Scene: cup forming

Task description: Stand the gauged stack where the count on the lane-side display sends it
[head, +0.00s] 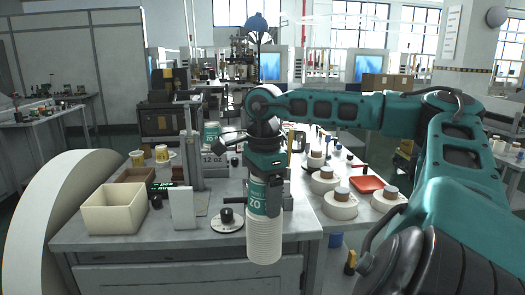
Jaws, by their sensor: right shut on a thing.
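A tall stack of nested white cups (264,240) with a teal printed band hangs upright in my right gripper (266,178). The gripper is shut around the upper part of the stack, in front of the table's front edge. A small display with green lit characters (161,186) stands on the table; its count is too small to read. Behind it rises a grey upright gauge frame (193,140). A grey block marked 12 OZ (213,161) stands behind the gripper, with another teal-banded cup stack (212,134) at it. My left gripper is not in view.
A cream open bin (112,212) and a white upright panel (183,208) stand at the table's front left. A brown bin (136,175) is behind. A round disc with a black knob (227,222) lies near the stack. A red tray (367,184) and several white rolls (340,207) are right.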

